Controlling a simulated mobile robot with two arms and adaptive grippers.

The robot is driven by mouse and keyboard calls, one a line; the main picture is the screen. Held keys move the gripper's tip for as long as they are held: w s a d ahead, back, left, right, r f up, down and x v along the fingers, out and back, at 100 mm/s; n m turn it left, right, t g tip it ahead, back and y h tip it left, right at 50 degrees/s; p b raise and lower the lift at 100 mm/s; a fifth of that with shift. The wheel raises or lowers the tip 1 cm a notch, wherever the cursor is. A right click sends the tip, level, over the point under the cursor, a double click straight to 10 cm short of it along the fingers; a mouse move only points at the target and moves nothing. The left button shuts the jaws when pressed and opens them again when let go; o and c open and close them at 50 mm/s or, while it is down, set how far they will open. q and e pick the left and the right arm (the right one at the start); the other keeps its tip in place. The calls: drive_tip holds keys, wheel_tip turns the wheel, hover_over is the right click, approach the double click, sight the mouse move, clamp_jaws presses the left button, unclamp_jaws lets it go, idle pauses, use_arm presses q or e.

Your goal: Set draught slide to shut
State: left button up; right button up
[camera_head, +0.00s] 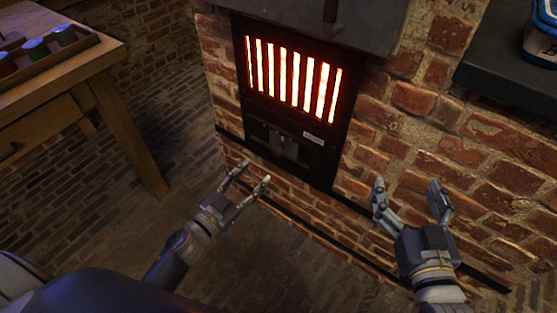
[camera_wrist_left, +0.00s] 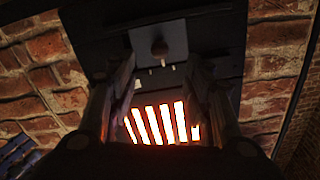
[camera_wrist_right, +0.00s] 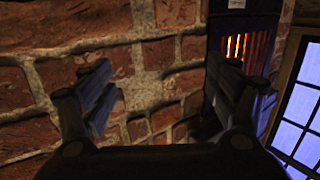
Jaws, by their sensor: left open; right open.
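The draught slide (camera_head: 283,144) shows as a small grey piece on the dark panel below the glowing grate (camera_head: 290,75). Its exact setting is too dim to tell. A pale label (camera_head: 313,135) is at the panel's upper right. In the left wrist view a round knob (camera_wrist_left: 160,47) on the dark front lies beyond the fingers, with the glowing bars (camera_wrist_left: 162,122) between them. My left gripper (camera_head: 254,174) is open and empty, in front of and below the panel, apart from the slide. My right gripper (camera_head: 409,187) is open and empty before the brick wall, right of the stove.
The brick wall (camera_head: 400,150) surrounds the stove front, with a dark strip (camera_head: 345,252) along its lower part. A wooden table (camera_head: 95,110) with a tray of coloured jars (camera_head: 35,50) stands at left. A dark shelf (camera_head: 500,80) is at upper right. The brick floor between is clear.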

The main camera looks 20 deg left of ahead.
sight(275, 154)
use_arm(q)
drive_tip(key=b+x, duration=0.1)
drive_tip(key=x, duration=0.9)
drive_tip(key=shift+w+d+b, duration=0.2)
drive_tip(key=shift+w+b, duration=0.1)
drive_tip(key=shift+w, duration=0.1)
use_arm(e)
wheel_tip(275, 154, up, 8)
drive_tip(key=t+y, duration=0.1)
drive_tip(key=t, duration=0.3)
drive_tip(key=shift+s+a+t, duration=0.3)
drive_tip(key=shift+s+a, duration=0.05)
drive_tip(key=shift+a, duration=0.1)
drive_tip(key=shift+r, duration=0.1)
use_arm(q)
clamp_jaws()
